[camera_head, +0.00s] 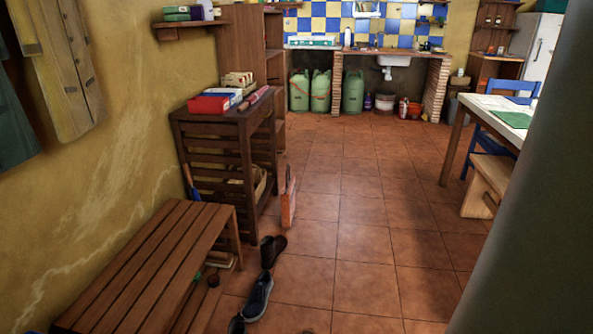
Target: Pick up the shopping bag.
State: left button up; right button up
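A narrow orange-red upright thing (288,205), which looks like the shopping bag seen nearly edge-on, stands on the tiled floor beside the dark wooden shelf unit. A thin part rises from its top, perhaps its handles. Its broad sides are mostly turned out of sight. Neither of my grippers is in view.
A slatted bench (150,265) runs along the left wall. Dark shoes (258,297) lie on the floor in front of the bag. The slatted shelf unit (215,150) holds boxes. A table (480,110) and wooden stool (487,185) stand at right. The middle floor is clear.

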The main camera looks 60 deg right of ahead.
aim_at(288, 195)
jog(key=z, duration=0.45)
jog(key=l+z, duration=0.15)
jog(key=z, duration=0.25)
jog(key=i+z, duration=0.1)
jog(key=z, duration=0.75)
jog(key=i+l, duration=0.1)
jog(key=i, duration=0.4)
jog(key=i+l+z, duration=0.1)
jog(key=i, duration=0.4)
jog(key=z, duration=0.15)
jog(key=i+z, duration=0.25)
jog(key=i, duration=0.85)
jog(key=i+l+u, duration=0.1)
jog(key=i+u, duration=0.15)
jog(key=i, duration=0.3)
jog(key=i+l+u, duration=0.2)
jog(key=i, duration=0.3)
jog(key=i+l+u, duration=0.25)
jog(key=i, duration=0.3)
jog(key=u, duration=0.7)
